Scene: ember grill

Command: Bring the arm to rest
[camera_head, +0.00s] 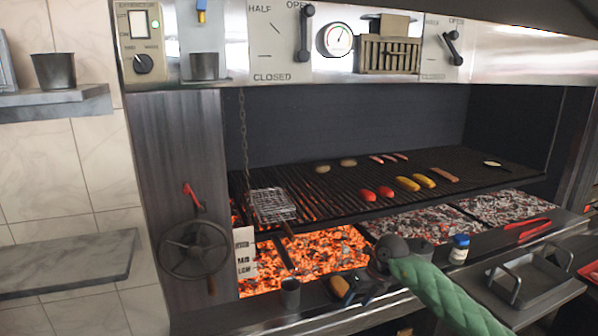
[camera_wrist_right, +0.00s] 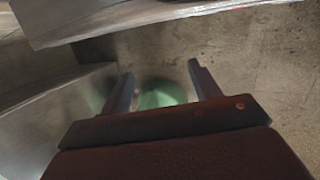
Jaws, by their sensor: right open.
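My right arm, in a green sleeve (camera_head: 440,292), comes in from the lower right in the head view. Its dark wrist joint lies over the front ledge of the grill. My left gripper is not in view.
Glowing coals (camera_head: 325,250) lie behind the ledge, below a grate (camera_head: 330,205) with sausages and corn. A blue-capped jar (camera_head: 459,250), red tongs (camera_head: 528,229) and a metal tray (camera_head: 530,278) are to the right. A handwheel (camera_head: 194,250) is at left.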

